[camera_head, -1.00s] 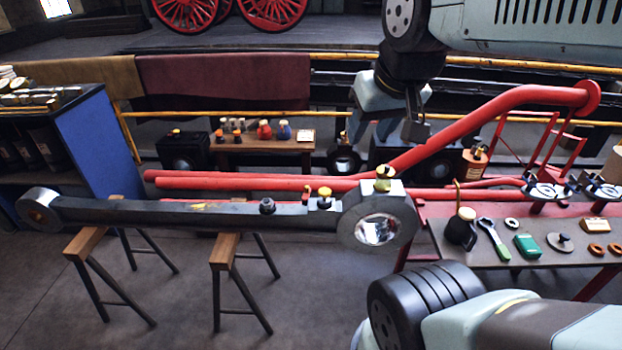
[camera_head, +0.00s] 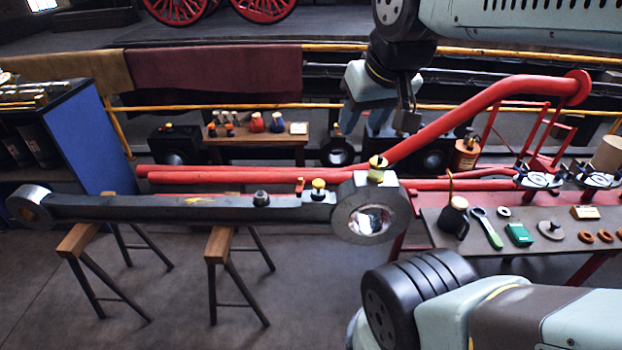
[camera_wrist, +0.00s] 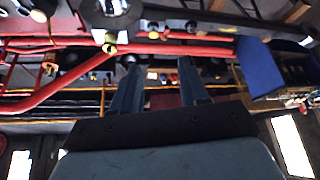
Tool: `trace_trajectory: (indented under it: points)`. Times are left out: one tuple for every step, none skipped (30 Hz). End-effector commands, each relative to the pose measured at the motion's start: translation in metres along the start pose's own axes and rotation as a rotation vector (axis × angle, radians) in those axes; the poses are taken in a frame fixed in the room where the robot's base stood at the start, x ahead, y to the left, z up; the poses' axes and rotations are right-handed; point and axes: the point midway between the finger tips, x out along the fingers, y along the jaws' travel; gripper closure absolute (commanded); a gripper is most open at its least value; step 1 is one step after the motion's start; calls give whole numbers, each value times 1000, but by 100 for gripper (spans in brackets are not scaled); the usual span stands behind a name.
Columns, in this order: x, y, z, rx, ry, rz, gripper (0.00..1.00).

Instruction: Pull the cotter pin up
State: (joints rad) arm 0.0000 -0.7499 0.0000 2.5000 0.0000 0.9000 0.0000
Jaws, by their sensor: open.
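A long dark connecting rod (camera_head: 150,209) lies on wooden trestles, its large bright-bored end (camera_head: 370,216) at the right. On top near that end are a small red-orange upright piece (camera_head: 299,186), possibly the cotter pin, and a yellow-topped fitting (camera_head: 319,188). Another yellow-topped fitting (camera_head: 377,168) stands on the large end. My gripper (camera_head: 368,135) is beyond the rod in the head view, fingers down, apart from it. In the upside-down wrist view my gripper (camera_wrist: 159,65) is open, with nothing between the fingers; the rod's large end (camera_wrist: 110,10) shows at the top.
Red pipes (camera_head: 230,176) run behind the rod, one rising to the right close to my gripper. A workbench (camera_head: 470,245) with tools and small parts stands right. A blue cabinet (camera_head: 85,135) stands left. A low wooden table (camera_head: 258,141) with small bottles is behind. Yellow rails cross the back.

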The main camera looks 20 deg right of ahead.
Motion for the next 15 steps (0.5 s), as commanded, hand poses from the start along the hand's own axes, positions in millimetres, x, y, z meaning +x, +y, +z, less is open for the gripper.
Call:
trace_trajectory:
  points:
    - [0,0,0,0,0,0,56]
    - [0,0,0,0,0,0,55]
    - [0,0,0,0,0,0,51]
    - [0,0,0,-1,-2,0,48]
    - [1,0,-1,-4,-5,1,45]
    - [2,0,-2,-9,-12,2,41]
    - [4,1,-3,-14,-20,3,38]
    - [7,1,-5,-21,-31,5,36]
    - [11,3,-7,-33,-47,9,32]
    - [15,4,-9,-44,-62,13,29]
    - [19,4,-11,-56,-79,16,28]
    - [26,6,-14,-75,-104,24,28]
    - [31,6,-16,-89,-123,29,28]
    - [36,7,-18,-105,-142,35,28]
    - [43,9,-21,-125,-166,42,28]
